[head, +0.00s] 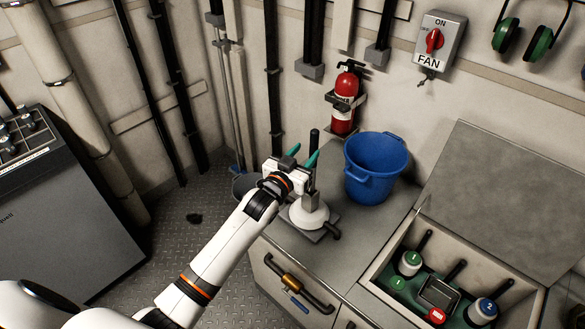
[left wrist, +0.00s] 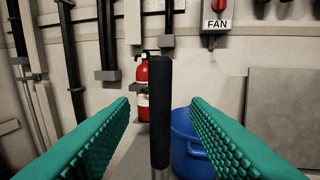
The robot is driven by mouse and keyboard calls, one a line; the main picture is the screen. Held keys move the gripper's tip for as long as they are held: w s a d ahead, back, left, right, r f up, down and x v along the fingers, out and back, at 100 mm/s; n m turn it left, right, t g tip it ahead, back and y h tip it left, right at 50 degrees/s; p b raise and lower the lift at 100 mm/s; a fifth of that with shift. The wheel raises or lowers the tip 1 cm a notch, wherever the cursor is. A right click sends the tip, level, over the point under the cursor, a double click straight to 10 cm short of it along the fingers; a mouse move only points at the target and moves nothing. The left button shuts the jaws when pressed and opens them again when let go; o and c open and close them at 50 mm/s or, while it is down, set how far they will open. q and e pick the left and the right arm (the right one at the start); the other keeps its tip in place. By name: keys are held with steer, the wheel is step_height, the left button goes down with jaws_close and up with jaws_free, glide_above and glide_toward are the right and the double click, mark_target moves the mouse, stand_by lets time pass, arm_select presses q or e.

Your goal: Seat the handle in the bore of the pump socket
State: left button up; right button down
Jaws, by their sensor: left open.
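The handle (head: 314,138) is a rod with a black grip and stands upright above the pump (head: 308,217), a white dome on the counter. The grey pump socket (head: 311,201) is on top of the dome. In the left wrist view the handle (left wrist: 161,110) rises between the two green finger pads, with a gap on each side and a bare metal shaft at the bottom. My left gripper (head: 304,152) is open around or just short of the handle. The gripper partly covers the shaft, so I cannot tell how deep it sits in the bore. My right gripper is not in view.
A blue bucket (head: 374,170) stands close to the right of the pump. A red fire extinguisher (head: 344,103) hangs on the wall behind. An open compartment (head: 381,268) at lower right holds several valves. Black pipes (head: 273,85) run up the wall.

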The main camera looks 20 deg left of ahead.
arm_select(q)
steer(key=s, duration=0.6)
steer(key=shift+a+b, duration=0.35)
steer(key=shift+a, duration=0.1)
steer(key=shift+s, duration=0.1)
steer(key=s+a+f+g+y, duration=0.1)
steer(key=s+f+g, duration=0.1)
steer(key=f, duration=0.7)
steer(key=s+f+g, duration=0.1)
steer(key=f+g, duration=0.1)
steer(key=f, duration=0.7)
steer(key=s+a+f+g+y, duration=0.1)
steer(key=s+f+g, duration=0.2)
steer(key=s+f, duration=0.55)
steer(key=s+f+g, duration=0.2)
steer(key=s+f, duration=0.4)
steer(key=f, duration=0.6)
steer(key=s+f+g, duration=0.2)
steer(key=s+f, duration=0.3)
steer(key=s, duration=0.5)
steer(key=s+f+g, duration=0.3)
steer(key=s+f, duration=0.2)
steer(key=s, duration=0.6)
steer(key=s+f+g, duration=0.2)
steer(key=s+f, duration=0.3)
steer(key=s, duration=0.5)
steer(key=shift+s+f+m+g+y, duration=0.25)
steer(key=shift+f+m+g+y, duration=0.05)
steer(key=shift+f+g+y, duration=0.1)
steer(key=shift+c, duration=0.3)
